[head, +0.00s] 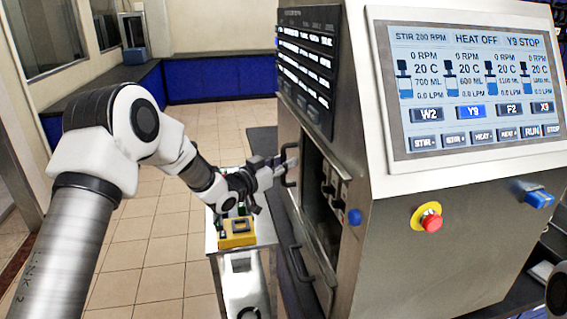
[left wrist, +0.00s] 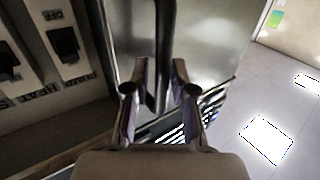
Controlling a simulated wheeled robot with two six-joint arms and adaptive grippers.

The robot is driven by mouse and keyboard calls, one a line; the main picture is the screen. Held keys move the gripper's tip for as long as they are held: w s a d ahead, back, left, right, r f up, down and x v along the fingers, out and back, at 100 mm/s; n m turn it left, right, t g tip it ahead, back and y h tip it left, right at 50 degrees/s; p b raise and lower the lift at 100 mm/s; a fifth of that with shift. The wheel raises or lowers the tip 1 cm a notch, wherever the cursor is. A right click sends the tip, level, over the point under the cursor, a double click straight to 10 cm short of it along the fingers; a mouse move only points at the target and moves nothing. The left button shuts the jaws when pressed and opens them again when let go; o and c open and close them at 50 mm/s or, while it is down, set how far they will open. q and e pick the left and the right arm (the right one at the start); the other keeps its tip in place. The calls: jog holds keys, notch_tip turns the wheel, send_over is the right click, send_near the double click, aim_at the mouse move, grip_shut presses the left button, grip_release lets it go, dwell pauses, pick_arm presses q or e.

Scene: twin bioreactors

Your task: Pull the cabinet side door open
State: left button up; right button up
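The metal cabinet (head: 440,235) fills the right side of the head view. Its side door (head: 312,205) is on the left-facing side, with a dark upper handle (head: 291,165) and a lower handle (head: 300,263). I cannot tell whether the door stands ajar. My left gripper (head: 283,166) is at the upper handle. In the left wrist view the handle bar (left wrist: 166,45) runs between the two spread fingers (left wrist: 160,85), closer to the right one. The gripper looks open around the bar, with a gap at the left finger. My right gripper is not in view.
A control screen (head: 472,85) and a red emergency button (head: 430,218) are on the cabinet front. A small stand carries a yellow object (head: 237,233) below my left gripper. Black switches (left wrist: 64,44) lie left of the handle. Tiled floor (head: 150,235) is free to the left.

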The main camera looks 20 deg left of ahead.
pick_arm(q)
jog(key=shift+s, duration=0.1)
jog(key=v, duration=1.1)
jog(key=shift+s+a, duration=0.15)
jog(key=shift+s, duration=0.2)
